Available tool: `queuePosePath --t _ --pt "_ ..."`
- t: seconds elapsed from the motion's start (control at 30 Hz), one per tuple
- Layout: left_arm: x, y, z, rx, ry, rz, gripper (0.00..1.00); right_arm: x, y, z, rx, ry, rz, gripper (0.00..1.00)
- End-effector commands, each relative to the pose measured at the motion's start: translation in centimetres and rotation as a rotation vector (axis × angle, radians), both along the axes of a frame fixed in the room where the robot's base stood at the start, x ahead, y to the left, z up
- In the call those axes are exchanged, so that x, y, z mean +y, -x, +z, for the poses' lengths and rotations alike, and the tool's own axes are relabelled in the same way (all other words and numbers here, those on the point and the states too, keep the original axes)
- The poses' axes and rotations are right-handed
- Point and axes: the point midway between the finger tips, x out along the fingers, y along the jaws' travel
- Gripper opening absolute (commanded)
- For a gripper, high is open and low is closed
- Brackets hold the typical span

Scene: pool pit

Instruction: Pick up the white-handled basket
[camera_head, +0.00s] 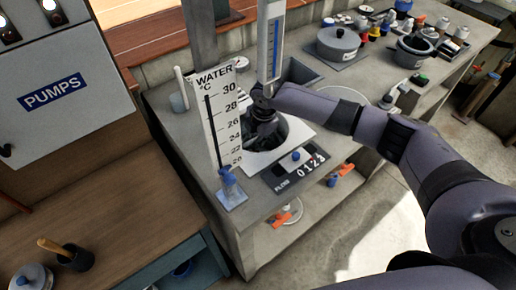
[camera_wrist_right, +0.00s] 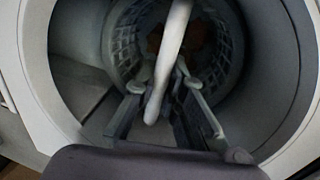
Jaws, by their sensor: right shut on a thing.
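The basket (camera_wrist_right: 128,42) shows in the right wrist view as a grey latticed round cup deep in a round well. Its white handle (camera_wrist_right: 171,48) rises across the middle of that view. My right gripper (camera_wrist_right: 166,82) reaches down into the well and is shut on the handle. Brown-orange matter (camera_wrist_right: 202,40) lies in the basket, partly hidden by the handle. In the head view my right gripper (camera_head: 264,130) is dark and points down into the opening, where my arm and the rim hide the basket. My left gripper is not in view.
The well's white square collar (camera_head: 248,167) sits in a grey counter (camera_head: 178,135). A WATER thermometer board (camera_head: 218,120) stands close at its left, and a tall blue-white gauge (camera_head: 271,40) behind. A 0123 display plate (camera_head: 296,172) lies in front. Pots (camera_head: 338,44) stand farther back.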

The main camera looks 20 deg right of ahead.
Motion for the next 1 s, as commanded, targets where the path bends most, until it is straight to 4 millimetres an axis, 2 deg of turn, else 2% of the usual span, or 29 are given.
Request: queuePosePath --t 0.17,0.37,0.57,1.0 --pt "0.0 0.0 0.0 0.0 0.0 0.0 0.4 0.0 -0.1 0.4 -0.002 -0.001 0.0 0.0" --pt "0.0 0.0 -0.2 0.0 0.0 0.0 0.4 0.0 -0.1 2.4 -0.004 -0.001 0.0 0.0" --pt "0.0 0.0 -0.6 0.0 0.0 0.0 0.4 0.0 -0.1 6.1 -0.006 -0.002 0.001 0.0" --pt "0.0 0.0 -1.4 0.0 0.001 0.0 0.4 0.1 -0.1 15.7 -0.005 -0.002 0.001 0.0"
